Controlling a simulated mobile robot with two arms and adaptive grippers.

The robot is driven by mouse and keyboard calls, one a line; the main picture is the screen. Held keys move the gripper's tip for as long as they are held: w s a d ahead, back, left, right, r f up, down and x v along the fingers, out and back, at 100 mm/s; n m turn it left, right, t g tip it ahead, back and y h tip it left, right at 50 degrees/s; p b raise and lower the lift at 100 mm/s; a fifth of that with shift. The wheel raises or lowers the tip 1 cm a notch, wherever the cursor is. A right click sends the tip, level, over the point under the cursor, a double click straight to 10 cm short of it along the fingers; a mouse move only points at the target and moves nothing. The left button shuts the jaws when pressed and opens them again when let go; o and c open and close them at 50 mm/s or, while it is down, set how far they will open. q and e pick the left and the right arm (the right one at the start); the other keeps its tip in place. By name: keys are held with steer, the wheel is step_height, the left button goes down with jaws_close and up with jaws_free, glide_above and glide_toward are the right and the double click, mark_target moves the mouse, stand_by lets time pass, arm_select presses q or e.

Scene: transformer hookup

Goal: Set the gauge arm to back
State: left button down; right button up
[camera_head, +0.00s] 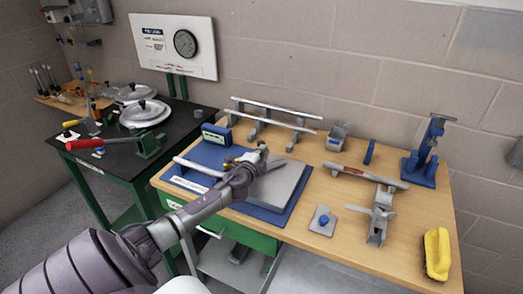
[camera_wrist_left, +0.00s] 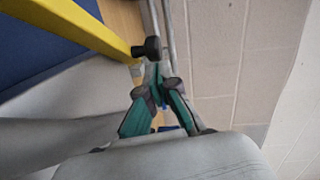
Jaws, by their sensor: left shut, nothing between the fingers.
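A yellow bar with a black knob at its end (camera_wrist_left: 95,28) crosses the upper left of the left wrist view; it looks like the gauge arm, but I cannot be sure. In the head view only a small yellow bit (camera_head: 231,161) shows beside my left gripper (camera_head: 259,158), which covers the rest. My left gripper is over the blue and grey plate (camera_head: 278,184) on the wooden table. Its green fingers (camera_wrist_left: 157,82) are shut and empty, close to the black knob; whether they touch it I cannot tell. My right gripper is not in view.
Silver rails (camera_head: 275,112) stand at the table's back. A grey clamp-like part (camera_head: 379,222), a blue stand (camera_head: 425,160) and a yellow block (camera_head: 437,253) are on the right. A dark table (camera_head: 180,122) with pot-like lids and a white dial panel (camera_head: 205,60) are at left.

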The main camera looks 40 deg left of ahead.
arm_select(q)
steer(key=shift+w+a+f, duration=0.1)
steer(key=shift+w+a, duration=0.05)
steer(key=shift+a, duration=0.1)
steer(key=shift+w+a+n+g+y+b, duration=0.3)
steer(key=shift+a+n+g+y, duration=0.35)
steer(key=shift+y, duration=0.35)
steer(key=a+n+g+y+b, duration=0.1)
steer(key=w+a+n+g+y+b, duration=0.1)
steer(key=a+n+y, duration=0.1)
steer(key=shift+f+b, duration=0.1)
steer(key=shift+b, duration=0.25)
steer(key=shift+a+b, duration=0.35)
steer(key=shift+a, duration=0.4)
steer(key=shift+w, duration=0.1)
